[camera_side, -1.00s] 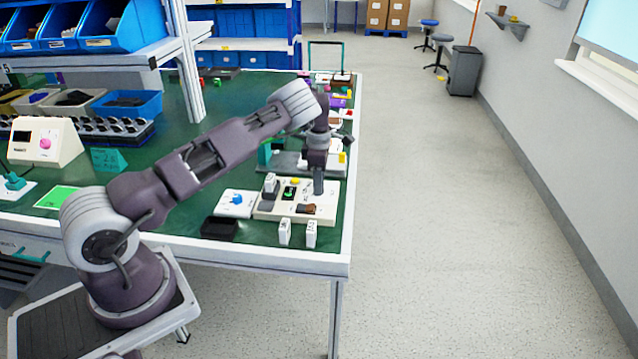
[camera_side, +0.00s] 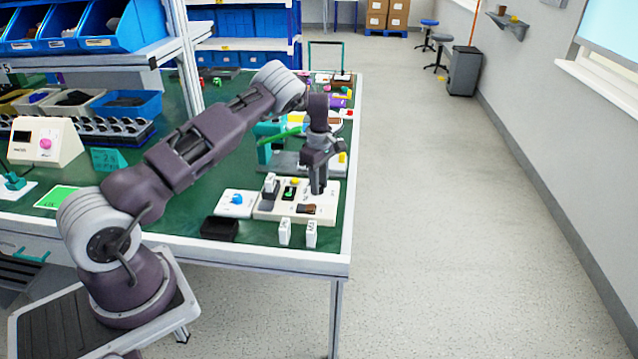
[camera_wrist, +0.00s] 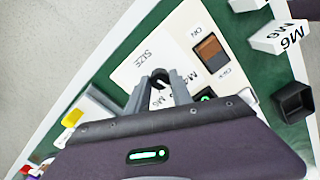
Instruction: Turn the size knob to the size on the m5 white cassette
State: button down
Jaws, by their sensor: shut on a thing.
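My gripper (camera_side: 318,190) points down onto the right part of the cream panel (camera_side: 265,214). In the wrist view its fingers (camera_wrist: 160,82) come together beside the printed word SIZE, shut on the size knob, which they mostly hide. M4 and another size mark are printed around it; the pointer's setting cannot be read. Two white cassettes stand in front of the panel, a left one (camera_side: 284,232) and a right one (camera_side: 311,234). In the wrist view one white cassette (camera_wrist: 270,40) carries lettering that looks like M6; the other's marking is cut off.
A brown rocker switch (camera_side: 306,208) and a yellow button (camera_side: 295,181) are on the panel close to my gripper. A white box with a blue knob (camera_side: 237,199) and a black open bin (camera_side: 219,228) stand to the left. The table's right edge is near.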

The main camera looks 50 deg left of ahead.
jog(key=shift+w+m, duration=0.1)
jog(key=shift+m, duration=1.4)
jog(key=c, duration=1.1)
grip_release()
notch_tip(320, 180, up, 7)
jog(key=shift+r, duration=0.1)
